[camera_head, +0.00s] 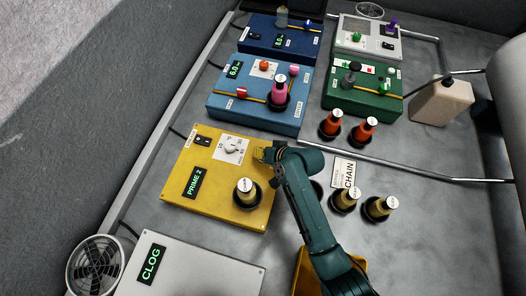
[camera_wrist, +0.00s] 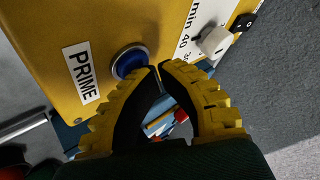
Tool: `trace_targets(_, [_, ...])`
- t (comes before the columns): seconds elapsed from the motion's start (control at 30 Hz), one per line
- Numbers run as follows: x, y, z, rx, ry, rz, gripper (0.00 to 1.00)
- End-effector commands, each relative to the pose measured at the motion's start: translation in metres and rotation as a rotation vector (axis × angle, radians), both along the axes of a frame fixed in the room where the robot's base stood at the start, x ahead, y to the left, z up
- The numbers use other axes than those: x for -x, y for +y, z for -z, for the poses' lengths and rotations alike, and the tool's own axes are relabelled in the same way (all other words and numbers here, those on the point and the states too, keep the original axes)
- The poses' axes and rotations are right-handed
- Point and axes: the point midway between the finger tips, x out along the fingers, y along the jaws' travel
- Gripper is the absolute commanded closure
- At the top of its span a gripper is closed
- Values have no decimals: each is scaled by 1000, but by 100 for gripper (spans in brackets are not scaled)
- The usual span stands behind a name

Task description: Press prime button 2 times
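The prime button is a blue round button (camera_wrist: 131,62) beside a white PRIME label (camera_wrist: 82,73) on the yellow box in the wrist view. In the head view, the yellow box (camera_head: 178,184) has a green-lit display (camera_head: 195,183) reading "PRIME 2", and my gripper hides the button. My gripper (camera_head: 264,154) is at the box's upper right edge. In the wrist view, the yellow-and-black fingertips of my gripper (camera_wrist: 159,68) are together, with nothing seen between them. They are right beside the button's edge; I cannot tell whether they touch it.
A white dial (camera_head: 232,147) and a bottle (camera_head: 246,191) are on the yellow box. A grey box with a CLOG display (camera_head: 151,264) is nearer. A blue box (camera_head: 226,110) with a pink bottle (camera_head: 279,91) is behind. Orange bottles (camera_head: 332,124) and tan-capped bottles (camera_head: 346,199) stand to the right.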

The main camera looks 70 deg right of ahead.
Motion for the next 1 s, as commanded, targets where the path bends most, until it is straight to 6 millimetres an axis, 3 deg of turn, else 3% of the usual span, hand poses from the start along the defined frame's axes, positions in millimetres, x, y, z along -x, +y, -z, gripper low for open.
trace_targets(0.3, [1, 2, -16, -3, 2, -1, 100])
trace_targets(0.67, [1, 1, -17, -1, 2, -1, 100])
trace_targets(1.0, [1, 1, -50, -1, 2, -1, 100])
